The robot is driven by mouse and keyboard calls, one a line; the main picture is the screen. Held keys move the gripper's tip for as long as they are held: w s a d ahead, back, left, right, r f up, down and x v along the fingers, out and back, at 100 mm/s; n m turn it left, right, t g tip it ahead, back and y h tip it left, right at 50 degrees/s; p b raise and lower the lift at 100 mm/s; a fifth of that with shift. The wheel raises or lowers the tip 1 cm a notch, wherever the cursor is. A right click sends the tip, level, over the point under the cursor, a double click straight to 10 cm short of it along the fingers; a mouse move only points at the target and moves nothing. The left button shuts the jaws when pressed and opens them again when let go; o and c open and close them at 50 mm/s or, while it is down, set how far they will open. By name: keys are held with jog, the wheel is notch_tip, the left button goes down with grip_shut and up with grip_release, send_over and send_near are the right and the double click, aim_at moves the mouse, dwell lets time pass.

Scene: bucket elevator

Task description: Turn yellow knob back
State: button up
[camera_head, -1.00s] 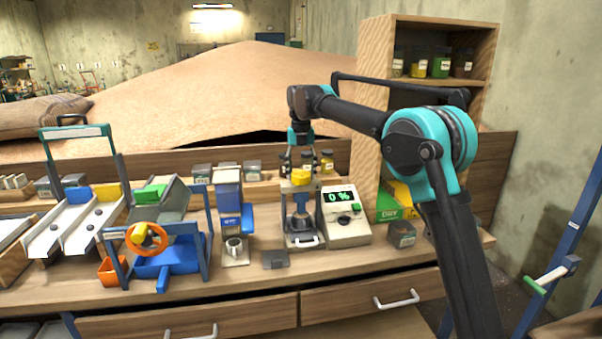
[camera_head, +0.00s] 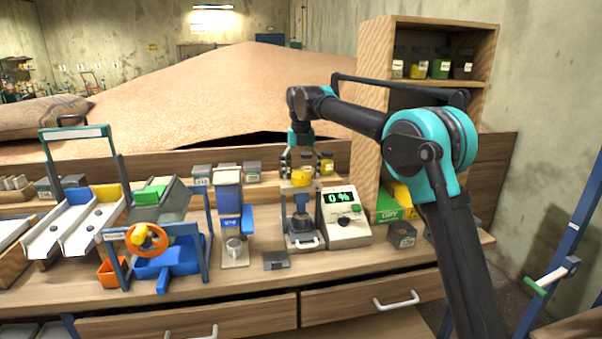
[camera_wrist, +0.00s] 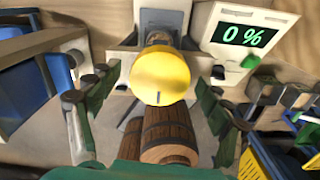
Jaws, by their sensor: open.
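The yellow knob (camera_head: 301,178) tops a small grey press-like device (camera_head: 303,225) on the bench. In the wrist view the knob (camera_wrist: 161,76) is large and round with a dark mark on its near edge. My gripper (camera_head: 300,160) is above the knob, pointing down. In the wrist view its fingers (camera_wrist: 158,108) stand apart, left and right of the knob, with gaps visible on both sides. The gripper is open and holds nothing.
A meter (camera_head: 343,216) reading 0 % stands right of the device. Small jars (camera_head: 326,162) stand behind. A wooden shelf (camera_head: 372,110) rises at the right. A grey plate (camera_head: 276,260) lies in front.

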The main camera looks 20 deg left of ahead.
aim_at(301, 174)
jog(key=shift+r, duration=0.1)
notch_tip(301, 174, up, 12)
dwell(0.5)
jog(key=d+f+m+t, duration=0.1)
jog(key=d+f+m, duration=0.5)
jog(key=d, duration=0.5)
jog(key=s+d+f+m, duration=0.1)
jog(key=d+f+m, duration=0.2)
jog(key=d+m, duration=0.6)
jog(key=d+f+m+t, duration=0.1)
jog(key=d+f+m, duration=0.45)
jog(key=d, duration=0.65)
jog(key=s+d+f+m+t, duration=0.1)
jog(key=s+d+f+m, duration=0.8)
jog(key=s, duration=0.4)
jog(key=s+d+f+m+t, duration=0.1)
jog(key=s+d+f+m, duration=0.9)
jog(key=s, duration=0.3)
jog(key=shift+s+f+m, duration=0.25)
jog(key=shift+f+m, duration=0.3)
jog(key=shift+f, duration=0.2)
